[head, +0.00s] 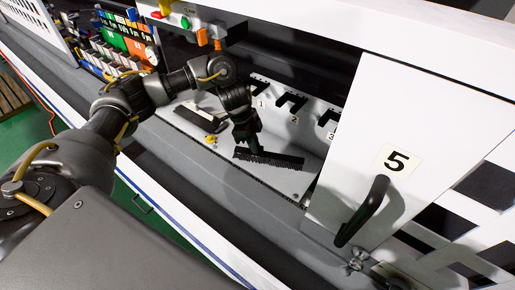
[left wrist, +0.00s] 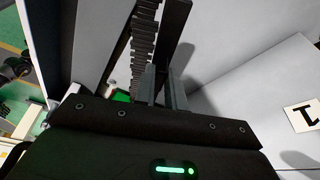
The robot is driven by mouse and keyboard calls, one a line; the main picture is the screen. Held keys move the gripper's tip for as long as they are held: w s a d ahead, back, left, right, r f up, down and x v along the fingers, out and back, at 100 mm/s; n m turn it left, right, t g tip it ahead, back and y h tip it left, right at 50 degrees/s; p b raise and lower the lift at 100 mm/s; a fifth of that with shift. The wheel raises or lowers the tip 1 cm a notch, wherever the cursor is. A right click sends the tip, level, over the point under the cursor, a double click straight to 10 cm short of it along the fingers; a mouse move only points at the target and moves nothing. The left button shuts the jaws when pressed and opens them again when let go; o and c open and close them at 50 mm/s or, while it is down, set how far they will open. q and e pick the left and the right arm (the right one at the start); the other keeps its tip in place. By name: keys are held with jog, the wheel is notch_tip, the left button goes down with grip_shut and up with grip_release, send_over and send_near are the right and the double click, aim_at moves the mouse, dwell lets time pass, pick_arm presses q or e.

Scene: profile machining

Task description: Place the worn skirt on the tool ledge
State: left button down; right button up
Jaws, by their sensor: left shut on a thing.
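The worn skirt (head: 280,160), a dark strip with a ragged, toothed edge, is held low over the light grey ledge (head: 290,183). I cannot tell whether it touches the ledge. My left gripper (head: 254,150) is shut on it near its left end. In the left wrist view the skirt (left wrist: 143,45) runs up and away from the gripper fingers (left wrist: 165,88), toothed edge to the left. My right gripper is not in view.
A black and white flat piece (head: 200,117) lies left of the gripper, with a small yellow part (head: 210,140) near it. Black hooks (head: 292,100) numbered 1 to 3 line the back. A white door (head: 420,130) marked 5, with a black handle (head: 363,210), stands close on the right.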

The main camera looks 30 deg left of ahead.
pick_arm(q)
jog(key=shift+w+f, duration=0.45)
jog(key=shift+f, duration=0.15)
jog(key=shift+w+f, duration=0.2)
jog(key=shift+f, duration=0.05)
jog(key=shift+w+f, duration=0.3)
jog(key=shift+f, duration=0.05)
jog(key=shift+f+p, duration=0.3)
jog(key=shift+f, duration=0.65)
jog(key=shift+f+p, duration=0.3)
jog(key=shift+p, duration=0.05)
jog(key=shift+a+f, duration=0.1)
jog(key=shift+f, duration=0.25)
jog(key=c, duration=1.5)
grip_release()
jog(key=shift+o, duration=0.2)
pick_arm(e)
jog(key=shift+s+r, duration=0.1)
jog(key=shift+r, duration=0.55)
pick_arm(q)
jog(key=shift+w, duration=0.1)
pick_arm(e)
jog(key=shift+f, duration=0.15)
